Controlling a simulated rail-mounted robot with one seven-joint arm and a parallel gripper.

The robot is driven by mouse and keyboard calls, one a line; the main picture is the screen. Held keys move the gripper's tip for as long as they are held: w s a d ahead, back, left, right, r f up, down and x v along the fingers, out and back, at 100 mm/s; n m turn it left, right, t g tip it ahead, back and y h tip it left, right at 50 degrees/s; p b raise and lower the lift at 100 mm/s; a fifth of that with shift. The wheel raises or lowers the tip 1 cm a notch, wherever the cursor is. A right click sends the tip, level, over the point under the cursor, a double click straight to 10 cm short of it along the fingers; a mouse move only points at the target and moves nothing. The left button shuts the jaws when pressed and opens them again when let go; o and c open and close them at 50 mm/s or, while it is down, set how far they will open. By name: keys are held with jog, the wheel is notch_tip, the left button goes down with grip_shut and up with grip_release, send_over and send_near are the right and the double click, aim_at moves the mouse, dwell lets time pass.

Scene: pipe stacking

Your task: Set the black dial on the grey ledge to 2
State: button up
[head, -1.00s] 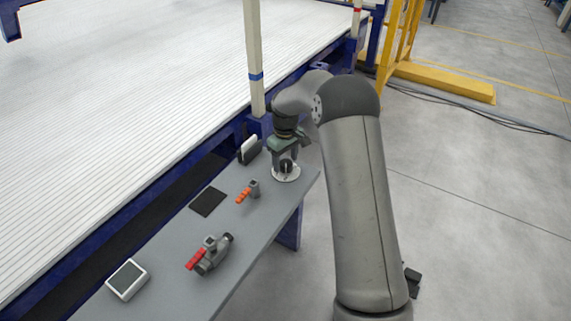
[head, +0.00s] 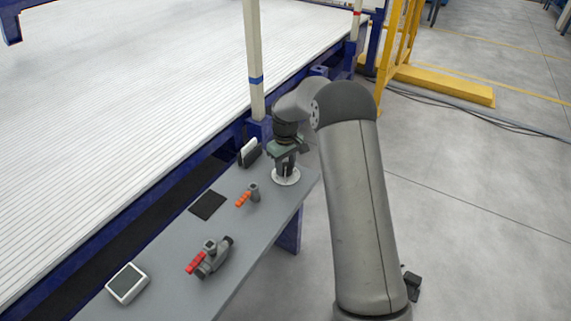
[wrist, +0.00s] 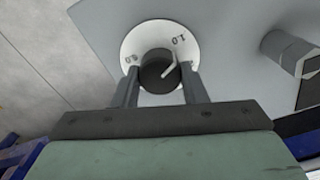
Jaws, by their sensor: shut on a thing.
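The black dial (wrist: 153,72) sits on a round white face plate (wrist: 142,38) on the grey ledge (head: 262,215). In the head view the white plate (head: 286,180) shows near the ledge's far right end. A white pointer line on the knob slants up and right, roughly toward the "1.0" mark; another mark at the left is too small to read surely. My gripper (wrist: 158,74) points down over the dial, with a finger on either side of the knob, shut on it. The fingers hide the rest of the scale.
An orange-handled valve (head: 248,196) stands close to the dial; a red-handled valve (head: 210,258) is farther along. A black flat square (head: 208,204), a white-framed box (head: 127,284) and a black-and-white item (head: 249,153) are also on the ledge. A pale post (head: 254,60) rises behind.

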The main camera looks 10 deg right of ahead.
aim_at(286, 166)
jog(key=m+p, duration=0.2)
jog(key=m, duration=0.3)
jog(key=shift+r+m+p, duration=0.15)
jog(key=shift+m+p, duration=0.15)
jog(key=shift+p, duration=0.1)
jog(key=m+p, duration=0.1)
jog(key=m, duration=0.4)
jog(key=shift+d+p, duration=0.1)
jog(key=shift+p, duration=0.3)
jog(key=shift+m, duration=0.4)
jog(key=o, duration=1)
jog(key=shift+c, duration=0.2)
notch_tip(286, 166, up, 17)
jog(key=p, duration=0.3)
jog(key=shift+r, duration=0.15)
